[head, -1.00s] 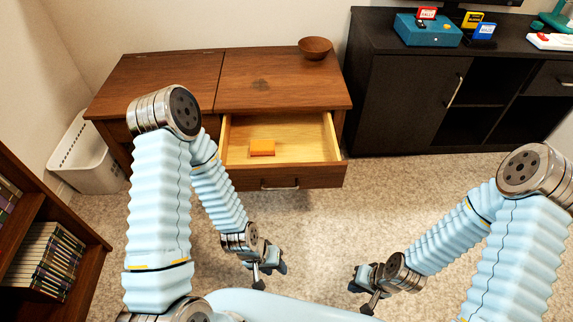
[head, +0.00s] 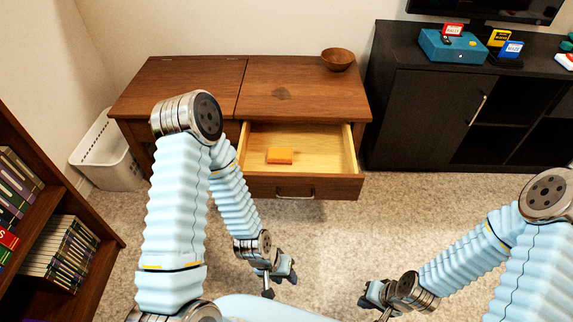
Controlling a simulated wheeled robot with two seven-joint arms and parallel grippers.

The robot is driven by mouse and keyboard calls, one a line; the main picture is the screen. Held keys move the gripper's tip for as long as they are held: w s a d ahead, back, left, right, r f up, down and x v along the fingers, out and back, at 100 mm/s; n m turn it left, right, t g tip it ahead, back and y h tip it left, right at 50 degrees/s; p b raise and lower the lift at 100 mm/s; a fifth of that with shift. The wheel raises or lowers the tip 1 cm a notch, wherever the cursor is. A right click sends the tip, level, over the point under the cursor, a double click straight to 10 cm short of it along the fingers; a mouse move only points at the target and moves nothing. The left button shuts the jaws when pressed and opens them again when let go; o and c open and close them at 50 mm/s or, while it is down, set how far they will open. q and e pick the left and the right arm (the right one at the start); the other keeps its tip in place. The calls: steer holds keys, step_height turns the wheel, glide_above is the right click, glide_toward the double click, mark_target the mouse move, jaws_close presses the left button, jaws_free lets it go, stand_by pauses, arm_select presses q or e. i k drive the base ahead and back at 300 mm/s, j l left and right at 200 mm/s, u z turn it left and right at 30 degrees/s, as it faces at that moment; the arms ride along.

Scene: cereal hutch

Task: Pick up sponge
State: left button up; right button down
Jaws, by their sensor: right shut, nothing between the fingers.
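An orange sponge (head: 280,156) lies flat inside the open drawer (head: 325,150) of the brown wooden hutch, toward the drawer's left front. My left gripper (head: 278,278) hangs low over the floor in front of the drawer, apart from the sponge; its fingers are too small and turned to tell whether they are open. My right gripper (head: 376,300) is further right and low over the floor, shut and empty, away from the drawer.
A wooden bowl (head: 337,59) and a dark stain are on the hutch top (head: 200,85). A dark cabinet (head: 425,115) with a blue box (head: 456,46) stands right. A white basket (head: 105,155) and a bookshelf (head: 60,205) are at left. Carpet before the drawer is clear.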

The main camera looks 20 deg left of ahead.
mark_target(276, 156)
steer(key=i+l+u, duration=0.1)
steer(key=l+u, duration=0.15)
steer(key=u, duration=0.2)
steer(key=l+u, duration=0.25)
steer(key=u, duration=0.25)
steer(key=i+l, duration=0.05)
